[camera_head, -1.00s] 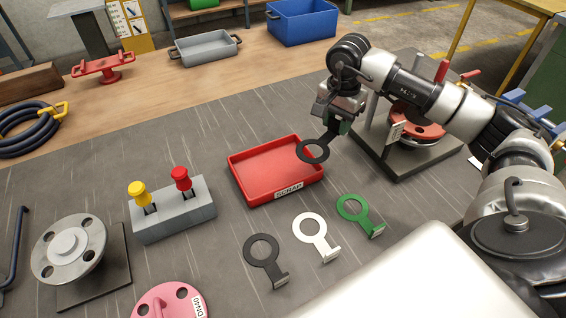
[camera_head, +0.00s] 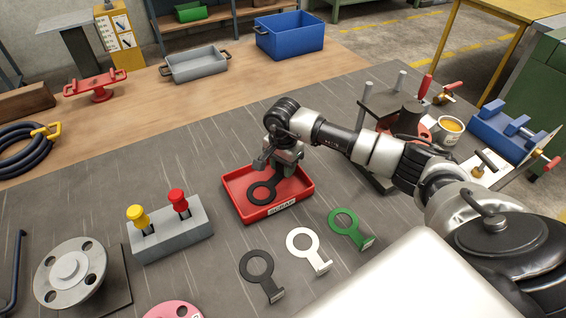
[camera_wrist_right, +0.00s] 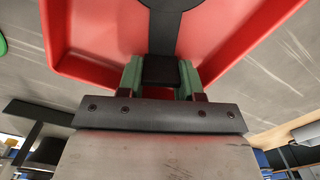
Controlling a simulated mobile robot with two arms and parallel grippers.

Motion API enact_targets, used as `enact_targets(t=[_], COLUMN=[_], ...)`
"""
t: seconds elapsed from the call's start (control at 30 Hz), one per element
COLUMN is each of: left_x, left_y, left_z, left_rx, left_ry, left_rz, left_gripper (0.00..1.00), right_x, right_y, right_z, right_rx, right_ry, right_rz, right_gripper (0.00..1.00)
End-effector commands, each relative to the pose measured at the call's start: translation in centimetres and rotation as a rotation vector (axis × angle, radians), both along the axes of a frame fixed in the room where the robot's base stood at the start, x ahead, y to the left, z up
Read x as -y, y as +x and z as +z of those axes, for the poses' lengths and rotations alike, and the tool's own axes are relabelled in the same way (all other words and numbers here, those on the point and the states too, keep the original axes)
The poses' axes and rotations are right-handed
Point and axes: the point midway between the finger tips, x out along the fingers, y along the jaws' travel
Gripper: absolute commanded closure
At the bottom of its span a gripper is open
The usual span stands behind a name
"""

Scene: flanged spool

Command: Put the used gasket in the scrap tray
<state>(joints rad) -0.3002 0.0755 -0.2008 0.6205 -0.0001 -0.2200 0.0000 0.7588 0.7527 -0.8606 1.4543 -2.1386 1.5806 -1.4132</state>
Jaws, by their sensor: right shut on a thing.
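The used gasket (camera_head: 262,194) is a dark ring with a handle tab. It is over the red scrap tray (camera_head: 236,208), inside its outline in the head view; I cannot tell whether it touches the tray floor. My right gripper (camera_head: 279,170) is shut on the gasket's tab. In the right wrist view the gasket's dark tab (camera_wrist_right: 162,45) is between the green fingertips of the right gripper (camera_wrist_right: 160,78), with the red tray (camera_wrist_right: 85,40) beyond. My left gripper is not in view.
Black (camera_head: 259,264), white (camera_head: 301,241) and green (camera_head: 344,222) ring gaskets with tabs lie in front of the tray. A grey block (camera_head: 172,235) with yellow and red knobs stands to its left. A flange stand with posts (camera_head: 398,100) is at right.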

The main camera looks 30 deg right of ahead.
Motion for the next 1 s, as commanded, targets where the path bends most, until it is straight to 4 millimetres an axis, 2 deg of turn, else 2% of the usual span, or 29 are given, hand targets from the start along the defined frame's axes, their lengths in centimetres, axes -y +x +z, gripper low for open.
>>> enact_targets(t=[0.27,0.3,0.47,0.8,0.9,1.0], left_x=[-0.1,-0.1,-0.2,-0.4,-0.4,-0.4], left_y=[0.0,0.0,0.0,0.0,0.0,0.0], left_z=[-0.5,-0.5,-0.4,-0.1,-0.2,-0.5], left_rx=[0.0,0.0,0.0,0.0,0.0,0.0], left_ry=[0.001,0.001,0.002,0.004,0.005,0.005], left_rz=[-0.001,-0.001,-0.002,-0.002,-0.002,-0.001], left_gripper=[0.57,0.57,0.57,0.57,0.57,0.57], right_x=[0.0,0.0,0.0,0.0,0.0,0.0], right_y=[0.0,0.0,0.0,0.1,0.2,0.2], right_z=[-0.4,-0.3,-0.2,0.1,0.8,2.5], right_rx=[0.001,0.001,0.001,0.003,0.007,0.009], right_ry=[0.0,0.0,0.0,0.001,0.001,0.001], right_rz=[0.001,0.001,0.001,0.001,0.001,0.002], right_gripper=[0.8,0.61,0.39,0.39,0.39,0.39])
